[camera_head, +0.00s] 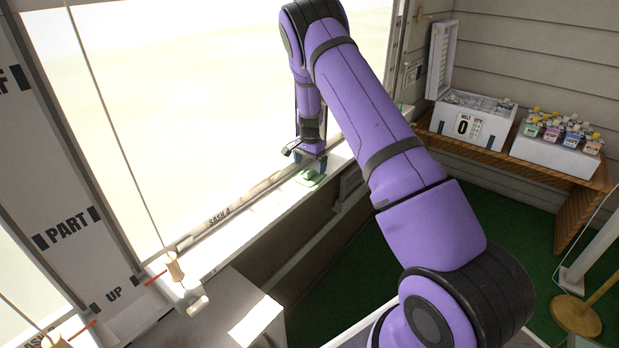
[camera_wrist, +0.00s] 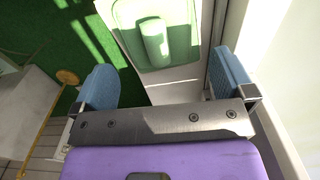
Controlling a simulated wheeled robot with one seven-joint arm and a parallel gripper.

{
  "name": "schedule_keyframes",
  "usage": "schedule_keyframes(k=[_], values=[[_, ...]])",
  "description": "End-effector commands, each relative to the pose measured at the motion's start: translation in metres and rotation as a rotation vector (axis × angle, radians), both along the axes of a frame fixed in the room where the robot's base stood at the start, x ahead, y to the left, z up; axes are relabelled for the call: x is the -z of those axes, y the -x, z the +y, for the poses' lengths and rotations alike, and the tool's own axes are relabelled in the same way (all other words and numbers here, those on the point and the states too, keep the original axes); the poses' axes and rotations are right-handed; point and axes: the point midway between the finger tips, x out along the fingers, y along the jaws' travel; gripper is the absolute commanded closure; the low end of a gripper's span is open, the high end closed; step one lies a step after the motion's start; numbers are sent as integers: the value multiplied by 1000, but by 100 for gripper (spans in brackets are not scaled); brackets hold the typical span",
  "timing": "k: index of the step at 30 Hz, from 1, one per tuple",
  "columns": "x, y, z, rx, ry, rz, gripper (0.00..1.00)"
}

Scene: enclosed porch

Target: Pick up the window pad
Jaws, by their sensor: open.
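The window pad is a green plate with a rounded, pale green grip on top. It lies on the white window sill in the head view (camera_head: 312,178), and it also shows at the top of the wrist view (camera_wrist: 177,52). My gripper (camera_head: 309,161) is just above it in the head view, hiding part of it. In the wrist view my gripper (camera_wrist: 166,80) has its two blue fingers wide apart with nothing between them. The pad shows beyond the fingertips, its grip between their lines. I cannot tell exactly how high the fingertips are above the pad.
The bright window glass (camera_head: 230,90) stands right beside the sill (camera_head: 235,245). A wooden bench (camera_head: 480,153) at the right holds an open white box (camera_head: 463,128) and a crate of small bottles (camera_head: 555,155). Green carpet (camera_head: 500,220) covers the floor.

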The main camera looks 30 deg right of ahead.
Motion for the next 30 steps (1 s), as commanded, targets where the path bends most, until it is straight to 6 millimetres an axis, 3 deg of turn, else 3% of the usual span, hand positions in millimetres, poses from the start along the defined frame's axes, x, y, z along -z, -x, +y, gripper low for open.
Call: schedule_keyframes(k=[7, 16, 23, 30], values=[[35, 4, 3, 1, 0, 2, 0], [41, 4, 4, 0, 0, 0, 0], [41, 4, 4, 0, 0, 0, 51], [41, 4, 4, 0, 0, 0, 51]])
